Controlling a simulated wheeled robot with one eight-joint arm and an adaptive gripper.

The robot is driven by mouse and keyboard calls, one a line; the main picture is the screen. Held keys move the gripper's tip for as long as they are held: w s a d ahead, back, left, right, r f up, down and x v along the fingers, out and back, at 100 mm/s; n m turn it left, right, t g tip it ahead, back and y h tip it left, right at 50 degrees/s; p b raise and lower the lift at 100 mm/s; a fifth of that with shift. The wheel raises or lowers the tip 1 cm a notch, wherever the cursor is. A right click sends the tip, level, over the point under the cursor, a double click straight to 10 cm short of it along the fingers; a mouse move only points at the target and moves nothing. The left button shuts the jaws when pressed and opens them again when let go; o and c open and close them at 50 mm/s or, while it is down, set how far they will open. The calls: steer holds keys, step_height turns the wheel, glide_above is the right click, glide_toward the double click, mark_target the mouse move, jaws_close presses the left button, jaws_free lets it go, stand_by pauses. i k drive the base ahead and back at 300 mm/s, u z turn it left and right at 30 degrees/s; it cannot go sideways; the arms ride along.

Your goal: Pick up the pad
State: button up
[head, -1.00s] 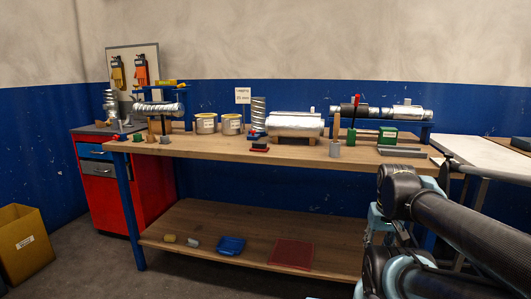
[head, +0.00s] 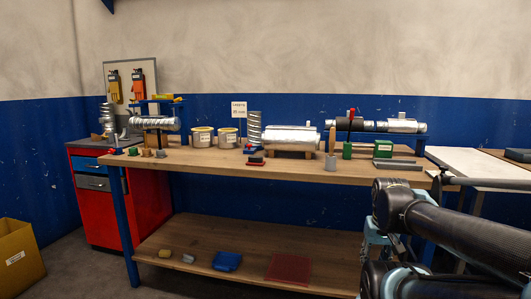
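A flat, dark red, square piece that looks like the pad (head: 288,268) lies on the lower shelf (head: 200,238) of the wooden workbench, right of the middle. Nothing covers it. To its left on the same shelf are a folded blue cloth-like piece (head: 227,261), a small grey piece (head: 188,258) and a small yellow piece (head: 165,253). My arm crosses the lower right of the picture, well apart from the red piece. My gripper cannot be made out in this view.
The workbench top (head: 210,161) carries tins (head: 202,138), a silver cylinder (head: 290,138), a spiral duct (head: 155,123) and green blocks (head: 383,149). A red cabinet (head: 88,205) stands left and a yellow box (head: 18,256) on the floor. A white table (head: 475,163) stands right.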

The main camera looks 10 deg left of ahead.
mark_target(253, 160)
steer(key=u, duration=1.4)
steer(key=k, duration=0.6)
steer(key=z, duration=0.8)
steer(key=i, duration=1)
